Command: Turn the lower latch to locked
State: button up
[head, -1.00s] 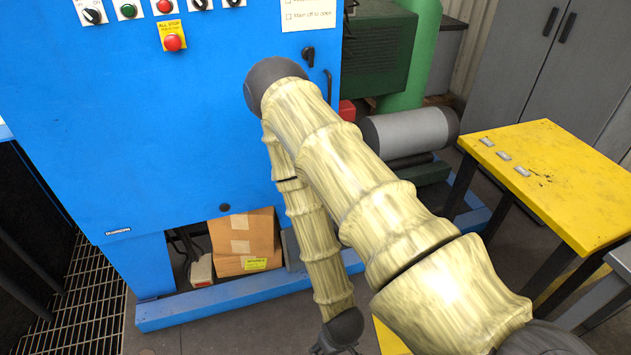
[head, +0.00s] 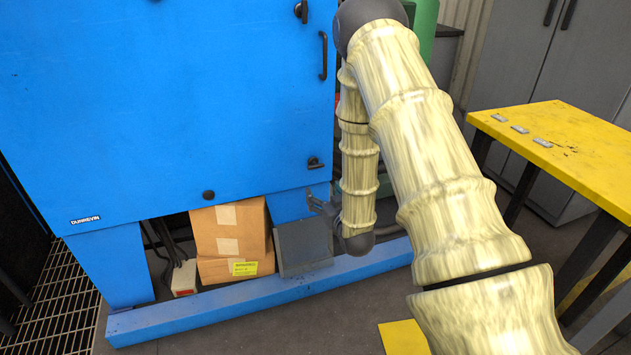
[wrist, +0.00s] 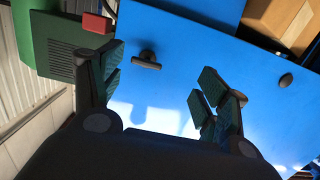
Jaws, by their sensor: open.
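The lower latch (head: 316,162) is a small dark turn handle near the lower right corner of the blue door (head: 160,110). In the wrist view the lower latch (wrist: 147,58) shows as a short dark bar on a round base, lying roughly parallel to the door's bottom edge. My gripper (wrist: 163,85) is open, its two fingers spread on either side of the latch in that view, with nothing between them. I cannot tell the distance. In the head view only a little of my gripper (head: 320,205) shows, just below the latch, the rest being behind my arm.
An upper latch (head: 301,11) and a vertical pull handle (head: 323,55) sit higher on the door. A round dark knob (head: 209,195) is near its bottom edge. Cardboard boxes (head: 228,228) stand under the cabinet. A yellow table (head: 560,140) is at the right.

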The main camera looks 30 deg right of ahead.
aim_at(317, 167)
jog(key=shift+t+h, duration=0.3)
jog(key=shift+t, duration=0.2)
jog(key=x, duration=0.4)
jog(key=d+r+b+x, duration=0.1)
jog(key=x, duration=0.3)
jog(key=r+b+x, duration=0.1)
jog(key=x, duration=0.3)
jog(key=shift+d, duration=0.3)
